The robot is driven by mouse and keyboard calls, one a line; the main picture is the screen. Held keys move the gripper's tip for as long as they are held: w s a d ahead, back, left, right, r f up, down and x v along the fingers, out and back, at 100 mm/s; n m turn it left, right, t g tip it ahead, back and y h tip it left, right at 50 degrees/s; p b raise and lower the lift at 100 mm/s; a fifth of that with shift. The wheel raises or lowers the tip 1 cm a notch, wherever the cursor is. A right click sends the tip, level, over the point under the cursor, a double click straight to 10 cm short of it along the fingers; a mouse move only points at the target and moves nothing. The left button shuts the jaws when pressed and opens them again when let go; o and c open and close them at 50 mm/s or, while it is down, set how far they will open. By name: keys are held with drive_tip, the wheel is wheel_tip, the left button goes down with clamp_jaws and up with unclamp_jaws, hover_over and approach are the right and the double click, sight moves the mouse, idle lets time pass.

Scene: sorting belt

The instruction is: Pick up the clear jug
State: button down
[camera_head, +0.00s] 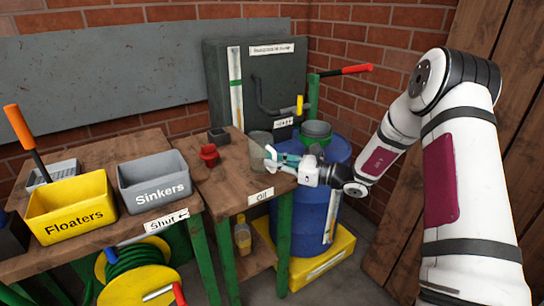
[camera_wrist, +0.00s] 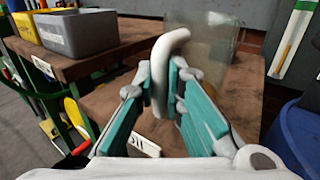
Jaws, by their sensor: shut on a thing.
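The clear jug (camera_head: 257,149) is at the right part of the wooden table with the "Oil" label, and the wall shows through it. In the wrist view its see-through body (camera_wrist: 215,50) stands upright behind the fingers. Its pale curved handle (camera_wrist: 172,42) rises between my teal fingers. My gripper (camera_head: 280,160) comes in from the right and is shut on the handle; it also shows in the wrist view (camera_wrist: 163,90). I cannot tell whether the jug's base touches the table, as the fingers hide part of it.
A yellow "Floaters" bin (camera_head: 72,208) and a grey "Sinkers" bin (camera_head: 154,182) stand on the left table. A red object (camera_head: 209,153) and a small dark box (camera_head: 218,135) are left of the jug. A blue barrel (camera_head: 308,215) stands close beneath my gripper.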

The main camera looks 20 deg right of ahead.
drive_tip(key=s+r+p, duration=0.1)
drive_tip(key=s, duration=0.8)
drive_tip(key=shift+s+a, duration=0.2)
drive_tip(key=shift+s, duration=0.15)
drive_tip(key=shift+s, duration=0.15)
idle(0.5)
